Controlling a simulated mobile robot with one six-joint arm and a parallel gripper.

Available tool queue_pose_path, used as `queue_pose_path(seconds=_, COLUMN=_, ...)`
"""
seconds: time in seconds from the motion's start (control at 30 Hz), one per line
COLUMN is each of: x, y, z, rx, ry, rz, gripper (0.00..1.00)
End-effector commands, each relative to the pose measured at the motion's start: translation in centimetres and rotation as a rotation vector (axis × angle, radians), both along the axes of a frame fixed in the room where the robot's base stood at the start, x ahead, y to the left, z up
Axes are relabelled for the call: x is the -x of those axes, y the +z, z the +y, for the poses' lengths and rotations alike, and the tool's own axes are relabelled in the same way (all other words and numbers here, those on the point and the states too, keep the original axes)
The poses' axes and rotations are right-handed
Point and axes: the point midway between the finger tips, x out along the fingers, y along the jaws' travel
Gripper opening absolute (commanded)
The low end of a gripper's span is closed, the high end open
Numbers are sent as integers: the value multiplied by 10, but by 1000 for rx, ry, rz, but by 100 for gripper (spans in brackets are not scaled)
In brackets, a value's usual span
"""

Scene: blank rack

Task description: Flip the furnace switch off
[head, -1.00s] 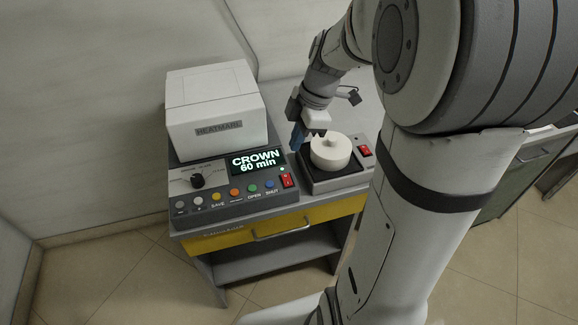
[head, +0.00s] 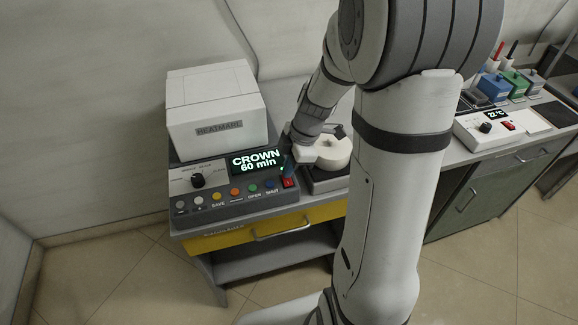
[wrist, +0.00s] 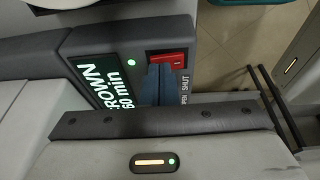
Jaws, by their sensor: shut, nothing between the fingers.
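The furnace (head: 215,110) is a white box marked HEATMART on a dark control panel. Its screen (head: 257,161) reads CROWN 60 min and is lit. The red furnace switch (head: 289,183) is at the panel's right end; it also shows in the wrist view (wrist: 166,62), beside a lit green dot. My gripper (head: 287,166) is over the right end of the panel, close to the switch. In the wrist view its blue fingertips (wrist: 158,84) are together and empty, right by the switch's edge. I cannot tell whether they touch it.
A round white lidded pot (head: 333,152) stands on a dark plate unit right of the furnace, partly behind my arm. A dial (head: 197,180) and several coloured buttons line the panel. A second bench (head: 500,150) with a 22°C unit is at right.

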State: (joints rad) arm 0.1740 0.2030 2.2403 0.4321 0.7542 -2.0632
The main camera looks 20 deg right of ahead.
Motion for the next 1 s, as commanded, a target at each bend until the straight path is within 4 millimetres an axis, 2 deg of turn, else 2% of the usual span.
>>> queue_pose_path(seconds=0.13, x=-3, y=-7, z=0, rx=-2, ry=3, rz=56, gripper=0)
queue_pose_path(seconds=0.4, x=-2, y=-6, z=0, rx=-2, ry=1, rz=55, gripper=0)
queue_pose_path(seconds=0.8, x=14, y=-4, z=1, rx=-3, ry=1, rz=57, gripper=0)
queue_pose_path(seconds=1.0, x=14, y=-2, z=0, rx=-2, ry=1, rz=56, gripper=0)
